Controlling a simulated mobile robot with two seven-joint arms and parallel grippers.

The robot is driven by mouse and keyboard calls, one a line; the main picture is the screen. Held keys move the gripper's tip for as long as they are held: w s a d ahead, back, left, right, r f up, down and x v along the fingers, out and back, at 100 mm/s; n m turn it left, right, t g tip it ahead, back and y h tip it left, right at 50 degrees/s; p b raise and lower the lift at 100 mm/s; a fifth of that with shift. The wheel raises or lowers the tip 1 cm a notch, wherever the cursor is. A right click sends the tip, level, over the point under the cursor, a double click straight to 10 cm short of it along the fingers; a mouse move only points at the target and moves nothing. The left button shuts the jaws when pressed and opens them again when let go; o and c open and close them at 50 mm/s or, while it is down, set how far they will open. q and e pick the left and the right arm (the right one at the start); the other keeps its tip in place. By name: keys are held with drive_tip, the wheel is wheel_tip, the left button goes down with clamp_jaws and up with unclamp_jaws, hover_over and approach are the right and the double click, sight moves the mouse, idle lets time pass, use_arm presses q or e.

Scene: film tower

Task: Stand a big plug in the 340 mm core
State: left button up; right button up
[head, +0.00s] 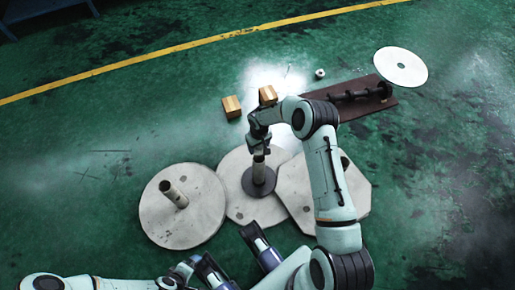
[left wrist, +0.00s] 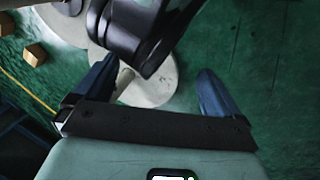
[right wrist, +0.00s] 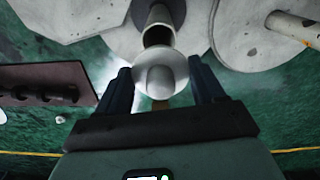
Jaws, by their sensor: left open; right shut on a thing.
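My right gripper (head: 260,148) is shut on a big plug, a pale round disc with a rounded knob (right wrist: 160,78) between its fingers in the right wrist view (right wrist: 160,82). The gripper is over an upright pale core (head: 259,158) on a dark disc (head: 258,181). In the right wrist view the core's open mouth (right wrist: 158,36) shows just beyond the plug, partly covered by it. I cannot tell whether they touch. Another core (head: 175,194) stands on the left base. My left gripper (head: 226,243) is open and empty at the bottom; it also shows in the left wrist view (left wrist: 160,82).
Grey bases stand side by side: left (head: 160,222), middle (head: 234,185) and right (head: 297,188), the last partly behind my right arm. Behind are two wooden blocks (head: 231,106) (head: 267,95), a small pale ring (head: 320,73), a brown board (head: 377,105) with dark parts, and a white disc (head: 388,68).

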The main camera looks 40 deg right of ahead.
drive_tip(key=shift+f+b, duration=1.1)
drive_tip(key=shift+f, duration=1.2)
use_arm(q)
drive_tip(key=w+a+f+t, duration=0.1)
drive_tip(key=w+a+f, duration=0.1)
drive_tip(key=w+f, duration=0.1)
drive_tip(key=shift+w+a+y+b, duration=0.2)
drive_tip(key=shift+w+y+b, duration=0.15)
drive_tip(key=shift+w, duration=0.55)
use_arm(e)
drive_tip(key=shift+f, duration=0.6)
drive_tip(key=shift+s, duration=0.15)
use_arm(q)
drive_tip(key=shift+f, duration=0.2)
drive_tip(key=shift+f+b, duration=1.2)
drive_tip(key=shift+f, duration=0.05)
use_arm(e)
drive_tip(key=shift+f, duration=1.5)
drive_tip(key=o, duration=1.1)
drive_tip(key=shift+r, duration=0.1)
